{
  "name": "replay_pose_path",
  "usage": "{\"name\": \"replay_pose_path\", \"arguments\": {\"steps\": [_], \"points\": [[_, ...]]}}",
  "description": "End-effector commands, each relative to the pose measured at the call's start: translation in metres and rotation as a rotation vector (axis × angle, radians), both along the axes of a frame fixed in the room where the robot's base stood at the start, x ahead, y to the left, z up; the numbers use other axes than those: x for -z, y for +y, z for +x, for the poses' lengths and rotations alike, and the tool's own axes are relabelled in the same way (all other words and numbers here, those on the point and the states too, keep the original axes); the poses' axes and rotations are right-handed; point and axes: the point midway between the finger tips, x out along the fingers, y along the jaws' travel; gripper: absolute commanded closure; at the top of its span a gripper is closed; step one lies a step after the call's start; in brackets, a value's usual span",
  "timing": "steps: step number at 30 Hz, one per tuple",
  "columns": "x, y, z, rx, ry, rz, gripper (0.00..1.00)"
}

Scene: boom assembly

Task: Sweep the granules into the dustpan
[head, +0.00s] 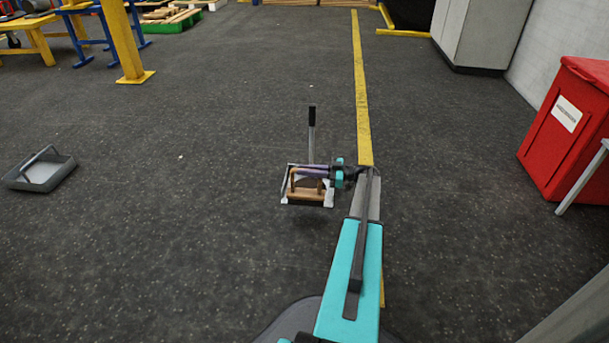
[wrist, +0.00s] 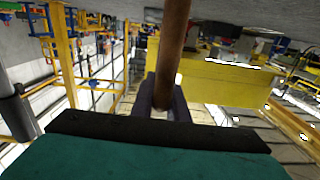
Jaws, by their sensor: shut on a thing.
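My gripper (head: 299,172) is near the middle of the head view, shut on a brush (head: 305,194) with a wooden body and handle. In the wrist view the brown handle (wrist: 176,35) runs between the dark fingers. A metal pan-like thing (head: 329,199) shows around the brush, with an upright black-gripped handle (head: 312,118) behind my gripper; the brush and gripper hide much of it. I cannot tell whether brush and pan touch. A grey tray-like pan (head: 42,175) with a bar handle lies on the floor at the far left. I cannot make out any pile of granules.
A small pale speck (head: 180,156) lies on the dark floor, which is mostly clear. A yellow floor line (head: 362,90) runs away from my arm. A red bin (head: 560,140) stands at right, a yellow post (head: 124,40) at upper left, and a grey cabinet (head: 470,33) at upper right.

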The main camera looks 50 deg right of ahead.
Motion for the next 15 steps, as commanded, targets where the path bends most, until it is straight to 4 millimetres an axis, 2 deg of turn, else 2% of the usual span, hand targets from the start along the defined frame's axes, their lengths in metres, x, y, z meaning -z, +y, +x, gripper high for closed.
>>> {"name": "replay_pose_path", "arguments": {"steps": [9,15], "points": [[-0.025,0.007,-0.004,0.000,-0.003,0.001,1.00],[-0.031,0.008,-0.005,-0.001,-0.003,0.001,1.00]]}}
